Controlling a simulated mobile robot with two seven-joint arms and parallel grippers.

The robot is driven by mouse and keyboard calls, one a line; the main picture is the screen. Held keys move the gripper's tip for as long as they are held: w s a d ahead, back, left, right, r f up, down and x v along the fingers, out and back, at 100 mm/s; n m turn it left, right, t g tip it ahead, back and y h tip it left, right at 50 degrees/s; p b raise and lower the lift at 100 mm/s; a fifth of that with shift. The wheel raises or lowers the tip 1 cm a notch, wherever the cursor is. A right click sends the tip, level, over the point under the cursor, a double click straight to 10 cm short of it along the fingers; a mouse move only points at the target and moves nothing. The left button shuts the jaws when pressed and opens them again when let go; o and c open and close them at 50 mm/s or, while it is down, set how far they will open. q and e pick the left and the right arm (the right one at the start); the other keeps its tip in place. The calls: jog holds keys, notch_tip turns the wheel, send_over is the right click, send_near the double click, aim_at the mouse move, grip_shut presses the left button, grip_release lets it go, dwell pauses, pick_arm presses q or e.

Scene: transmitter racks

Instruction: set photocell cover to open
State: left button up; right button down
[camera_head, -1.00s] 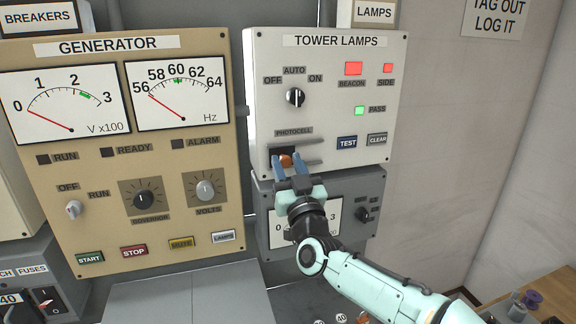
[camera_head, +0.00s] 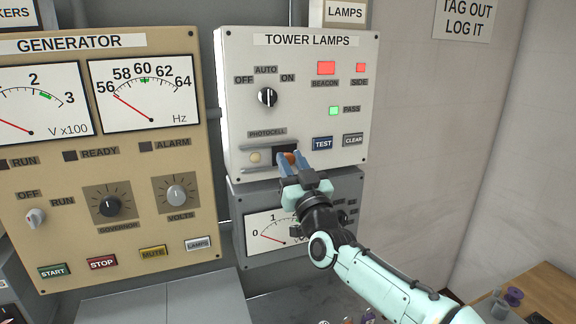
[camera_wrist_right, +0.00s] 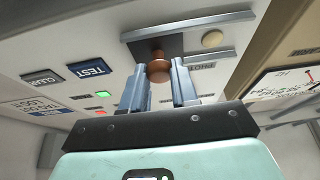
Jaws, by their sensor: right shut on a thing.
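The photocell cover is a small dark plate (camera_head: 283,150) with a brown knob (camera_wrist_right: 158,68), between two grey rails on the TOWER LAMPS panel (camera_head: 231,90). The cover sits toward the right part of the rails in the head view. A round cream photocell (camera_head: 255,157) is uncovered to its left; it also shows in the wrist view (camera_wrist_right: 213,39). My right gripper (camera_head: 292,160) is shut on the knob, its blue fingers on either side. The fingers partly hide the cover in the head view. My left gripper is not in view.
The TEST button (camera_head: 322,143) and CLEAR button (camera_head: 353,140) are right of the cover. A grey meter panel (camera_head: 240,205) is just below, partly behind my arm. The tan GENERATOR panel (camera_head: 130,235) stands left. A wooden table (camera_head: 545,295) is at lower right.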

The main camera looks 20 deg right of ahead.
jog(key=c, duration=1.1)
grip_release()
jog(key=shift+d, duration=0.25)
jog(key=shift+o, duration=1.1)
jog(key=shift+d, duration=0.15)
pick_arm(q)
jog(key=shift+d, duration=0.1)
pick_arm(e)
jog(key=shift+a, duration=0.2)
jog(key=shift+s+f, duration=0.15)
pick_arm(q)
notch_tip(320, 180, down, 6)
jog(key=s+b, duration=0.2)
jog(key=b, duration=0.3)
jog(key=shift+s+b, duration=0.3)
pick_arm(e)
jog(key=v, duration=1.3)
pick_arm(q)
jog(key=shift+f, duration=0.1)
pick_arm(e)
jog(key=shift+d, duration=0.1)
